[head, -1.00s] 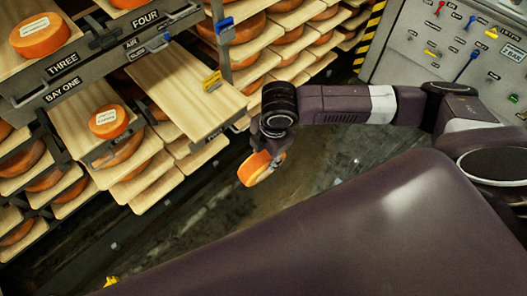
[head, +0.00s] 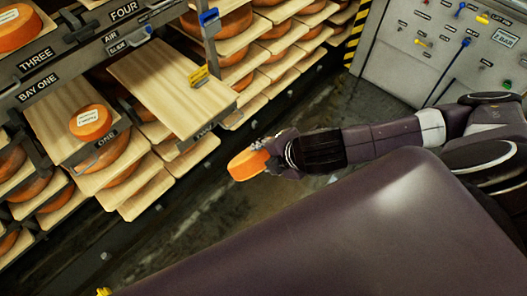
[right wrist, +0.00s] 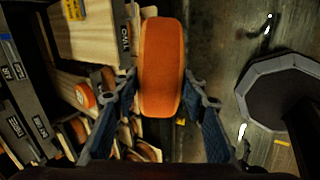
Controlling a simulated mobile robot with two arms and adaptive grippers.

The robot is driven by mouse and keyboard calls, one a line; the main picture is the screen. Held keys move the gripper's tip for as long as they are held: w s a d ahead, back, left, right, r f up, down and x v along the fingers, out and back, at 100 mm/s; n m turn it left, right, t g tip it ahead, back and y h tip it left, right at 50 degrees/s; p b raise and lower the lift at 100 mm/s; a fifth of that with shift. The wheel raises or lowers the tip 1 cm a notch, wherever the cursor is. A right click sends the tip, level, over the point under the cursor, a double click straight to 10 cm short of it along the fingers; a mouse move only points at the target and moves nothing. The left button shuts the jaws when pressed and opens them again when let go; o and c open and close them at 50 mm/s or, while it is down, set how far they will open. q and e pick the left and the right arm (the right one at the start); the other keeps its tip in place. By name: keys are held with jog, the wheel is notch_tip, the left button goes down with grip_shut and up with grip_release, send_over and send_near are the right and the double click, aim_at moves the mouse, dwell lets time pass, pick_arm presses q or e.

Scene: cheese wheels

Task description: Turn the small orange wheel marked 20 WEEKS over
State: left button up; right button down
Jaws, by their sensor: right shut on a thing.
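My right gripper (head: 270,160) is shut on a small orange wheel (head: 246,164), held in the air off the right end of the shelf boards. In the right wrist view the held wheel (right wrist: 162,65) stands on edge between the two fingers (right wrist: 160,100), its rim facing the camera. No label on the held wheel can be read. Another small orange wheel (head: 90,122) with a white label lies on the board marked ONE. A further one (head: 18,28) lies on the board marked THREE. Their label print is too small to read. My left gripper is not in view.
An empty wooden board (head: 165,85), marked TWO, sticks out beside board ONE. Racks of larger wheels (head: 232,22) fill the back. A grey panel with levers (head: 440,45) stands at the upper right. The floor below the gripper is clear.

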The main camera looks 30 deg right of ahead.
jog(key=shift+s+f+t+b, duration=0.3)
jog(key=shift+t+b, duration=0.2)
jog(key=shift+t, duration=0.2)
jog(key=shift+s+d+f+t+y, duration=0.1)
jog(key=shift+s+d+t+y, duration=0.05)
jog(key=shift+t+y, duration=0.2)
jog(key=shift+s+f+t, duration=0.1)
jog(key=shift+f+t, duration=0.05)
jog(key=shift+t, duration=0.1)
jog(key=t+b, duration=0.1)
jog(key=f+b, duration=0.1)
jog(key=b, duration=0.1)
jog(key=shift+s+t+y, duration=0.25)
jog(key=shift+s+t, duration=0.1)
jog(key=shift+t, duration=0.05)
jog(key=shift+s+d+f+t+y+b, duration=0.2)
jog(key=shift+f+t+b, duration=0.6)
jog(key=shift+b, duration=1.9)
jog(key=shift+s+a+f+t+y+b, duration=0.25)
jog(key=shift+t+b, duration=1.1)
jog(key=shift+b, duration=1.35)
jog(key=shift+s+d+f+t+y+b, duration=0.1)
jog(key=shift+d+f+t+y+b, duration=0.65)
jog(key=shift+b, duration=1.95)
jog(key=shift+a+r+t+h, duration=0.25)
jog(key=shift+a+t+h, duration=0.15)
jog(key=shift+a, duration=0.05)
